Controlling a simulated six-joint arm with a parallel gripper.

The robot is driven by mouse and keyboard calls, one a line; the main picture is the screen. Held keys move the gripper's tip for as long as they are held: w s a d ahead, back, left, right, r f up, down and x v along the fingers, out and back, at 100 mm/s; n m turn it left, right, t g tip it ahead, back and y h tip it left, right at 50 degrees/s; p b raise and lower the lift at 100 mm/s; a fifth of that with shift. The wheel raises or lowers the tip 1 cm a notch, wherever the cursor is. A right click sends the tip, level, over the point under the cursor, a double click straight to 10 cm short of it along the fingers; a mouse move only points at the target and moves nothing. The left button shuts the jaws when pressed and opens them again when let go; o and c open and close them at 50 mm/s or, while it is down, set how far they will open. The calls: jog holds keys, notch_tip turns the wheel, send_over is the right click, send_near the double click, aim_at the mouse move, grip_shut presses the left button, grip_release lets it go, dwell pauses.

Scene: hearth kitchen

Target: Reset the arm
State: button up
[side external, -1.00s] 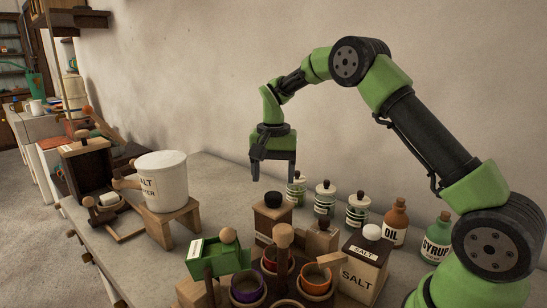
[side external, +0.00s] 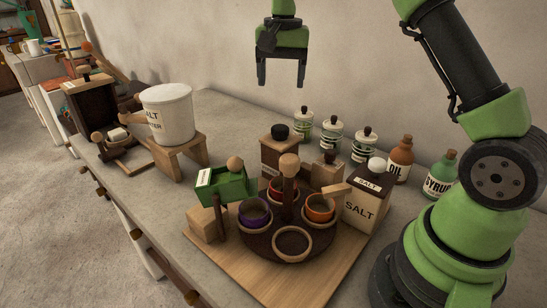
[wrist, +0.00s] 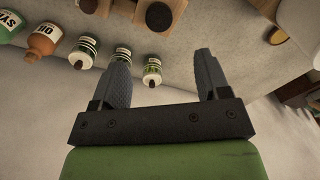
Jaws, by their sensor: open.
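My gripper (side external: 282,84) hangs in the air above the counter near the wall, fingers pointing down. It is open, with nothing between its fingers. In the wrist view its two dark fingers (wrist: 160,75) are spread apart, with the counter and jars beyond. My arm's upper part leaves the top of the side view, so its full pose is hidden.
Below are a round carousel with a purple cup (side external: 254,212) and an orange cup (side external: 320,209), a green box (side external: 222,187) and a SALT box (side external: 366,199). Striped jars (side external: 332,134), an OIL bottle (side external: 400,158) and a SYRUP bottle (side external: 440,176) stand along the wall. A white bucket (side external: 167,112) stands left.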

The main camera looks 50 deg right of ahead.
jog(key=s+a+r+n+t, duration=0.2)
jog(key=s+a+r, duration=0.3)
jog(key=s+r, duration=0.15)
jog(key=s+a+n+t+y, duration=0.1)
jog(key=s+a+n+t, duration=0.1)
jog(key=s, duration=0.6)
jog(key=s+a+n+t+y, duration=0.1)
jog(key=s+a+n+t, duration=0.1)
jog(key=s, duration=0.7)
jog(key=shift+a+r+n+t, duration=0.15)
jog(key=shift+a+n+t, duration=0.3)
jog(key=shift+a, duration=0.8)
